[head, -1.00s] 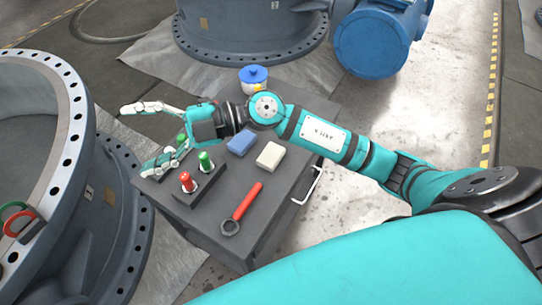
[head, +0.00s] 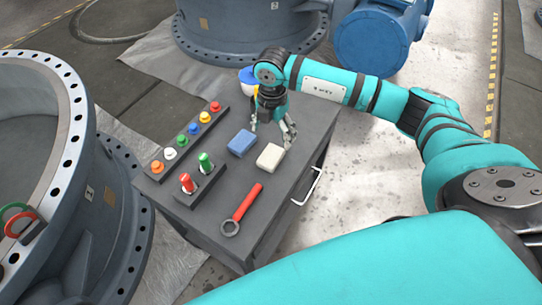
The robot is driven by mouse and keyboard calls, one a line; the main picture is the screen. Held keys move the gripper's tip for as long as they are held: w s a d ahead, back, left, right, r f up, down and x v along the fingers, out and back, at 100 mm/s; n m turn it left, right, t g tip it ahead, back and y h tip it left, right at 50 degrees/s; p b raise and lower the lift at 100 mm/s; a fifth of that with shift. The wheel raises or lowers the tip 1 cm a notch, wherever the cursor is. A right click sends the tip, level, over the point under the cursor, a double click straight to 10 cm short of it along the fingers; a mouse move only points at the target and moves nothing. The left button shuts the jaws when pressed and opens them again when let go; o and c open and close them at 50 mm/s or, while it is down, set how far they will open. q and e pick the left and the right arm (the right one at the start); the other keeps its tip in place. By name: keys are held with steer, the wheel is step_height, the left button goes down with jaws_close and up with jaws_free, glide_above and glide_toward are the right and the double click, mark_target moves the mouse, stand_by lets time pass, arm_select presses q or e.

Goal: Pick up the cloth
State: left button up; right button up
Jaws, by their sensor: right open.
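Two small soft-looking blocks lie on the grey cart top (head: 275,198): a blue one (head: 241,142) and a cream one (head: 270,157). Either could be the cloth; I cannot tell which. My right gripper (head: 273,131) points down just behind them, its fingers spread and nothing between them. One finger is by the blue block's right edge, the other behind the cream block's right side. I cannot tell if it touches either. My left gripper is not in view.
A red-handled wrench (head: 241,208) lies at the cart's front. Red and green bottles (head: 205,163) stand in a holder beside a strip of coloured buttons (head: 182,141). A blue-lidded container (head: 247,77) is partly hidden behind my arm. A large flange (head: 62,160) stands left.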

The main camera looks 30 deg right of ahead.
glide_above(271, 155)
steer(key=f, duration=0.4)
steer(key=shift+w+d+f, duration=0.15)
steer(key=shift+d+f, duration=0.1)
steer(key=shift+f, duration=0.05)
steer(key=shift+a+f+p, duration=0.15)
steer(key=shift+f+p, duration=0.05)
steer(key=shift+f, duration=1.15)
steer(key=shift+a+f+p, duration=0.1)
steer(key=shift+f+p, duration=0.05)
steer(key=shift+f, duration=1.15)
steer(key=c, duration=1.1)
steer(key=shift+c, duration=0.2)
steer(key=shift+r, duration=0.15)
steer(key=shift+r, duration=0.55)
step_height(271, 155, up, 2)
steer(key=shift+r, duration=0.25)
steer(key=s+a, duration=0.2)
steer(key=s, duration=0.3)
steer(key=s+a+b, duration=0.1)
steer(key=s+a, duration=0.1)
steer(key=s, duration=0.3)
steer(key=s+a+r, duration=0.1)
steer(key=s+a, duration=0.2)
steer(key=s, duration=0.1)
steer(key=shift+s+r, duration=0.1)
steer(key=shift+s, duration=0.3)
